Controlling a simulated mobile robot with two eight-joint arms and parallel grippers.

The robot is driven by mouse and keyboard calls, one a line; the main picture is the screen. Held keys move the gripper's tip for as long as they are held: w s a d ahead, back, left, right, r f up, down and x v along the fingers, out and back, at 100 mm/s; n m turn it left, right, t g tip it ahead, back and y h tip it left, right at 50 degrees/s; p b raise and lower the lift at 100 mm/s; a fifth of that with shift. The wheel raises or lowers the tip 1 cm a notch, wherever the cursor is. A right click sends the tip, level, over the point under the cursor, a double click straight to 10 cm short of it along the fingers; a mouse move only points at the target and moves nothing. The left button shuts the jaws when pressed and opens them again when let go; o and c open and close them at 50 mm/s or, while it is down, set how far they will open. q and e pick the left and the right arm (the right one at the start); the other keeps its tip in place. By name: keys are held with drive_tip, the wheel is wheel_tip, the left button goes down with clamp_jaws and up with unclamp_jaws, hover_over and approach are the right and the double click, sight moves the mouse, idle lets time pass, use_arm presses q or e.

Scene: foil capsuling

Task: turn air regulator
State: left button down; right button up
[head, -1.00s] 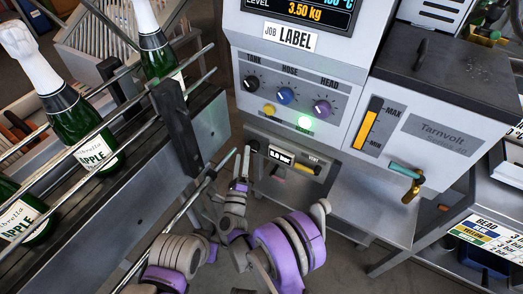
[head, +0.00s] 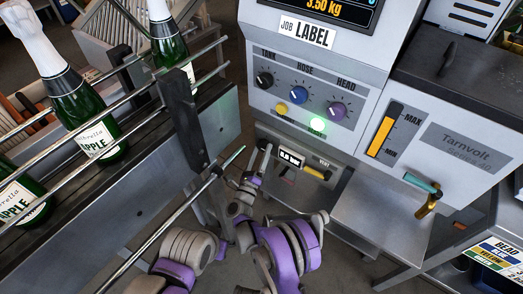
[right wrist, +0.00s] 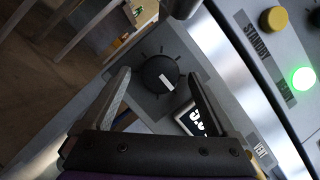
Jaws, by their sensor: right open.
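The air regulator is a round black knob (right wrist: 158,70) with a white pointer mark, on the grey lower panel of the machine. In the right wrist view the mark points to the lower right. My right gripper (right wrist: 160,80) is open, with one finger on each side of the knob; I cannot tell whether they touch it. In the head view my right gripper (head: 259,162) is at the left end of this panel and mostly hides the knob. A small lit pressure display (head: 291,158) sits beside the knob; its digits are not clear. My left gripper is not in view.
A yellow vent handle (head: 317,173) is right of the display. Above are temperature knobs, a yellow button (head: 281,108) and a lit green button (head: 317,124). A conveyor with metal rails (head: 150,90) and green bottles (head: 85,115) stands close on the left.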

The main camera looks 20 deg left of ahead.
drive_tip(key=shift+w+r, duration=0.15)
drive_tip(key=shift+w, duration=0.35)
drive_tip(key=c, duration=1.4)
drive_tip(key=shift+o, duration=0.2)
